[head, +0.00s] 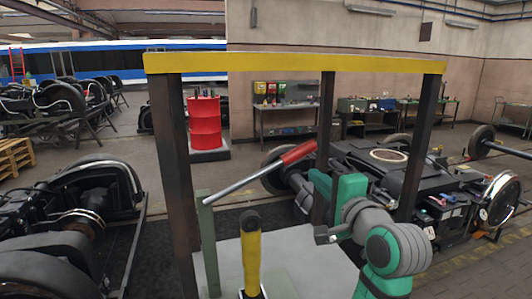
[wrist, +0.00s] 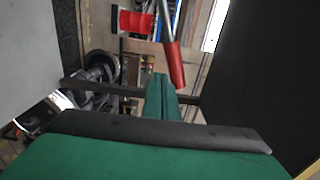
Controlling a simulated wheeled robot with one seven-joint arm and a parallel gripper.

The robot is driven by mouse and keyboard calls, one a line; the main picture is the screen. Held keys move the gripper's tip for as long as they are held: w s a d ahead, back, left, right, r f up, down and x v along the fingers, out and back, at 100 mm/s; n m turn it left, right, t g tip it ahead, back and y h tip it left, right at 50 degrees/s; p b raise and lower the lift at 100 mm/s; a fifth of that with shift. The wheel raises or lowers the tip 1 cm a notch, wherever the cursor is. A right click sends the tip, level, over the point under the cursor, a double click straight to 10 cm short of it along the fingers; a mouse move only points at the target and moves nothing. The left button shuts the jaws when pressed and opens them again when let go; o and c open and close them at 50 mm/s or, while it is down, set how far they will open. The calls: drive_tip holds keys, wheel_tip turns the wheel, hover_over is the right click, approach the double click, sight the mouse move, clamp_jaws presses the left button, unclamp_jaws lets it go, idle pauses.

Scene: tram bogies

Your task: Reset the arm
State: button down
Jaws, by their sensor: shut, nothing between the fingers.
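My arm, green and grey, rises at the lower right of the head view and bends left. My gripper (head: 314,174) is shut and empty, behind the yellow-topped frame's front beam. In the wrist view the green fingers (wrist: 160,82) are together, pointing away from the camera. A grey lever with a red grip (head: 298,153) slants up to the right from a green post, its red end just above and left of my fingers in the head view. The red grip also shows in the wrist view (wrist: 175,66), beyond and beside the fingertips; I cannot tell the exact gap.
A frame with a yellow beam (head: 290,63) and dark posts stands around the grey tabletop (head: 295,258). A yellow upright lever (head: 251,257) with a black top stands at the table's front. Bogies stand left and right; a red drum (head: 204,122) stands behind.

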wheel_tip(320, 180, down, 24)
drive_tip(key=s+a+h, duration=0.1)
drive_tip(key=a+h, duration=0.1)
drive_tip(key=h, duration=0.1)
drive_tip(key=s+a+f+n+h, duration=0.1)
drive_tip(key=s+f+n, duration=0.1)
drive_tip(key=s+f, duration=0.55)
drive_tip(key=s+a+f+n+h, duration=0.1)
drive_tip(key=s+f, duration=0.3)
drive_tip(key=f, duration=0.6)
drive_tip(key=s+a+f+n+g+h, duration=0.15)
drive_tip(key=s+f, duration=0.25)
drive_tip(key=s, duration=0.4)
drive_tip(key=s+a+f+n+y, duration=0.1)
drive_tip(key=s+a+f+n, duration=0.15)
drive_tip(key=s+f, duration=0.45)
drive_tip(key=s+a+r+n, duration=0.1)
drive_tip(key=s+r+n, duration=0.1)
drive_tip(key=s, duration=0.8)
drive_tip(key=s+a+r+n, duration=0.2)
drive_tip(key=s+n, duration=0.3)
drive_tip(key=s, duration=0.6)
drive_tip(key=shift+a+r, duration=0.25)
drive_tip(key=shift+r, duration=0.1)
idle(1.0)
